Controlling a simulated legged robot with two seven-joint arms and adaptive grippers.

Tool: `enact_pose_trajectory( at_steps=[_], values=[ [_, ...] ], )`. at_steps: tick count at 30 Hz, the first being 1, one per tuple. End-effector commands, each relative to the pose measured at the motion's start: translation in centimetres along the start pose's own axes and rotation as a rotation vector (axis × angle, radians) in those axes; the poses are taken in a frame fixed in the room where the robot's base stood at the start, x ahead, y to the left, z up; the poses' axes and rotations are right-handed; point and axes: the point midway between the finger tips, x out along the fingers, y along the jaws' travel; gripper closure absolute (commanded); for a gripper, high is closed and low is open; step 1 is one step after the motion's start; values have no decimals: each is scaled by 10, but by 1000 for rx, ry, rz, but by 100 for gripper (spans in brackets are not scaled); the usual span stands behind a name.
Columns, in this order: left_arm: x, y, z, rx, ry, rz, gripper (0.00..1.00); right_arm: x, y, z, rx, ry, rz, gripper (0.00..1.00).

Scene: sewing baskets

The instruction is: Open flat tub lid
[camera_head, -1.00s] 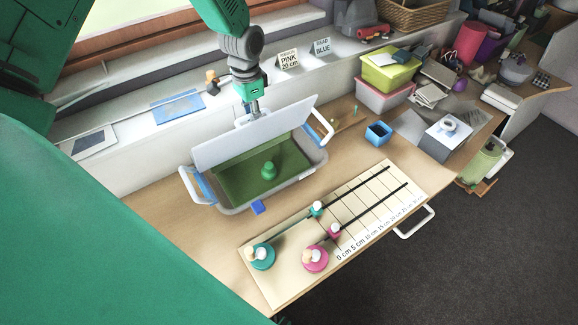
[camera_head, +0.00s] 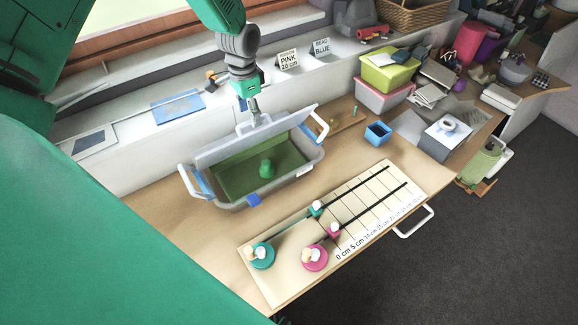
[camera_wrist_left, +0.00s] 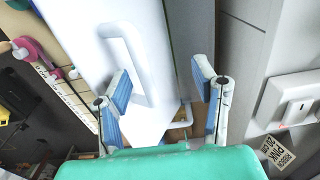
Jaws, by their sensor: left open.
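The flat tub (camera_head: 240,204) is a pale grey box with a green interior, two side handles and a blue front latch (camera_head: 253,200). Its whitish lid (camera_head: 225,147) is raised at the back edge, so the inside shows. My left gripper (camera_head: 255,118) is at the lid's top edge, near its middle, partly overlapping it. In the left wrist view the gripper (camera_wrist_left: 160,88) has its two blue-padded fingers apart, with a white panel and white handle (camera_wrist_left: 128,60) beyond them. Whether a finger touches the lid cannot be told. My right gripper is not in view.
A measuring board (camera_head: 290,235) with teal and pink spools lies in front. A small blue box (camera_head: 378,133) is to the right. The windowsill behind holds two cards and a blue sheet (camera_head: 178,107).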

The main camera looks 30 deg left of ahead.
Motion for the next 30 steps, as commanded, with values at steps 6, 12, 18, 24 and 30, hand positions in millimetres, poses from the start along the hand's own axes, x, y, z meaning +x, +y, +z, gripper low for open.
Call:
enact_pose_trajectory(
  at_steps=[6,12,18,24,30],
  values=[
    [-2,-1,1,-1,0,2,47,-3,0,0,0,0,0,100],
    [-18,-1,1,-1,1,2,47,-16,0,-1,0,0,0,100],
    [-34,-1,1,-1,0,2,47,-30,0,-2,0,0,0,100],
    [-50,-1,0,-1,-1,2,47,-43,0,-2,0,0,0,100],
    [-64,-1,0,0,1,1,47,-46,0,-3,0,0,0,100]
  ],
)
